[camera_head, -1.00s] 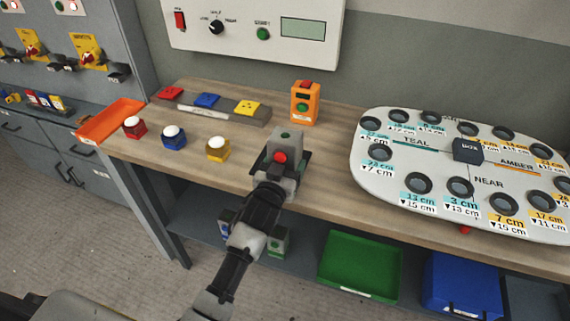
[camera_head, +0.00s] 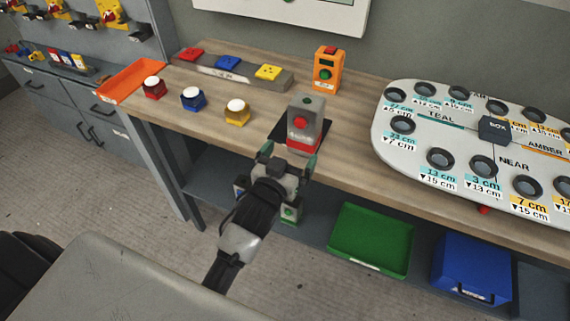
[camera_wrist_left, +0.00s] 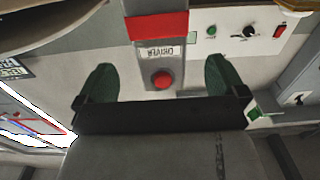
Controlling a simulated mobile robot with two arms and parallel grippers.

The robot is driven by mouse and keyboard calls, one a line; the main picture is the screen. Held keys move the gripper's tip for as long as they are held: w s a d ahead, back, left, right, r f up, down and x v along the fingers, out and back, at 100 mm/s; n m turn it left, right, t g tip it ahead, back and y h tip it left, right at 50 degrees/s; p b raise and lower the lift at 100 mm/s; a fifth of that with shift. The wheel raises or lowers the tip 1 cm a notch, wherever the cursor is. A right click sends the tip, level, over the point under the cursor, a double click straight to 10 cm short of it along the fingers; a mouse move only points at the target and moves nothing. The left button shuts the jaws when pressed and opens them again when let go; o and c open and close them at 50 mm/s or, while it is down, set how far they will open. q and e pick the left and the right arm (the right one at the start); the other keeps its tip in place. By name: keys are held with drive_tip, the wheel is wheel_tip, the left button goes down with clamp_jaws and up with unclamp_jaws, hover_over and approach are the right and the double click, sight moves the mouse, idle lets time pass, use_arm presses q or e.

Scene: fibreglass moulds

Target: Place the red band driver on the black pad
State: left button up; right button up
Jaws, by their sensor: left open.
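The red band driver (camera_head: 307,115), a grey block with a red button and a red band near its base, stands upright on the black pad (camera_head: 324,133) near the front edge of the bench. In the left wrist view the driver (camera_wrist_left: 158,52) appears upside down, with its label, red band and red button facing the camera. My left gripper (camera_head: 288,163) is open and empty, just in front of the driver and apart from it. Its two green fingertips (camera_wrist_left: 160,75) show on either side of the button in the wrist view. My right gripper is not in view.
An orange box (camera_head: 326,72) stands behind the driver. A white board with holes (camera_head: 455,125) lies to the right. Grey blocks and green (camera_head: 370,241) and blue (camera_head: 470,270) bins sit below.

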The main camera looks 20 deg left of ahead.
use_arm(q)
drive_tip(key=shift+s, duration=1.35)
drive_tip(key=shift+f, duration=0.1)
